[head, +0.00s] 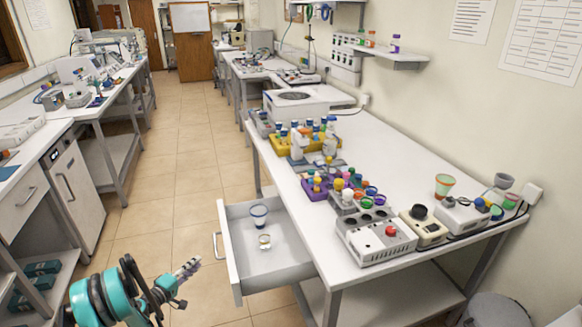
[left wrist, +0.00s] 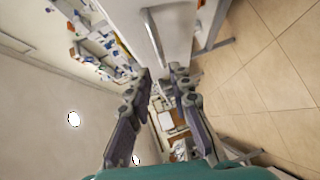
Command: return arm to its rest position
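My left arm comes in at the bottom left of the head view, and its gripper (head: 188,268) is held in the air over the floor, left of the open drawer. In the left wrist view the two fingers of my left gripper (left wrist: 162,71) stand apart with nothing between them, so it is open and empty. It touches nothing that I can see. My right arm and right gripper are in neither view.
A white drawer (head: 238,264) stands pulled out from the bench, with a blue-rimmed cup (head: 259,216) and a small clear vessel (head: 264,241) inside. The white bench (head: 400,160) holds racks and instruments. The tiled aisle (head: 185,150) is clear.

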